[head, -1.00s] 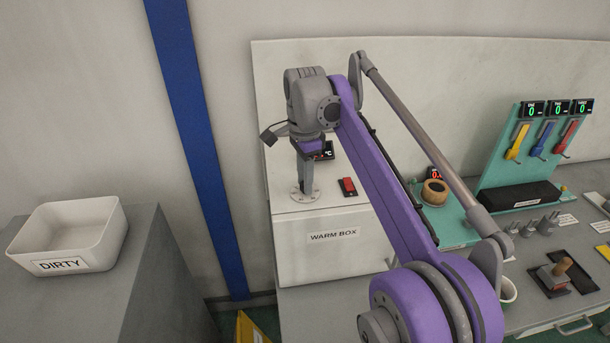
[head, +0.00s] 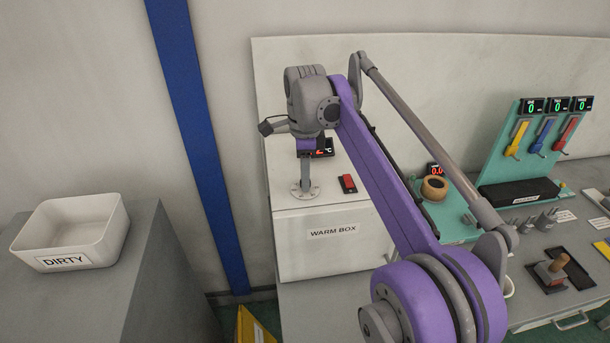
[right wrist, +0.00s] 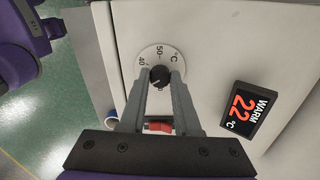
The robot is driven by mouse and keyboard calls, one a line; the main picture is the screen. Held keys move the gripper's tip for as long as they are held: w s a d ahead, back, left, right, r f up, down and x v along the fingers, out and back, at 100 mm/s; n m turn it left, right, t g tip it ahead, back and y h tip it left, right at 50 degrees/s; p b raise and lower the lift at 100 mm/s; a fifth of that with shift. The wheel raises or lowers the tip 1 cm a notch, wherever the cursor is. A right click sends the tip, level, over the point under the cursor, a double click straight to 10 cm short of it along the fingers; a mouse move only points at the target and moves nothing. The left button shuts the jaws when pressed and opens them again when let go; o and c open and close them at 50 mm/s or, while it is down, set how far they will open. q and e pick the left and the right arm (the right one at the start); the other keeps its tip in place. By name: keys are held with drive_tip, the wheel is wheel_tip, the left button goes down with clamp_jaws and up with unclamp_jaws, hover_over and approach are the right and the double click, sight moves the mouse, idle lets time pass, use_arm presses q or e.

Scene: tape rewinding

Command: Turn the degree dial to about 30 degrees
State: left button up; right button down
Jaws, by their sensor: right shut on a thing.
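The degree dial (right wrist: 159,75) is a black knob on a round pale scale plate on top of the white warm box (head: 333,255). The scale shows 40, 50 and °C; the rest is covered by my fingers. My right gripper (right wrist: 160,82) points down over the dial and is shut on the knob, a fingertip on each side. In the head view the right gripper (head: 305,187) stands on the scale plate and hides the knob. A display (right wrist: 243,110) marked WARM reads 22 °C. My left gripper is not in view.
A red switch (head: 348,183) sits on the box top beside the dial. A teal rack (head: 500,165) with coloured levers and a brown roll (head: 434,188) stand to the right. A white DIRTY bin (head: 72,235) is at left.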

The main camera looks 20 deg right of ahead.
drive_tip(key=c, duration=0.6)
unclamp_jaws()
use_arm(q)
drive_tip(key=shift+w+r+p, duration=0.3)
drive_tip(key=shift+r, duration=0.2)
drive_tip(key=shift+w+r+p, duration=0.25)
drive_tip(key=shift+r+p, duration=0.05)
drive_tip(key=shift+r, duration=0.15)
use_arm(e)
wheel_tip(320, 180, up, 11)
drive_tip(key=shift+s+f, duration=0.1)
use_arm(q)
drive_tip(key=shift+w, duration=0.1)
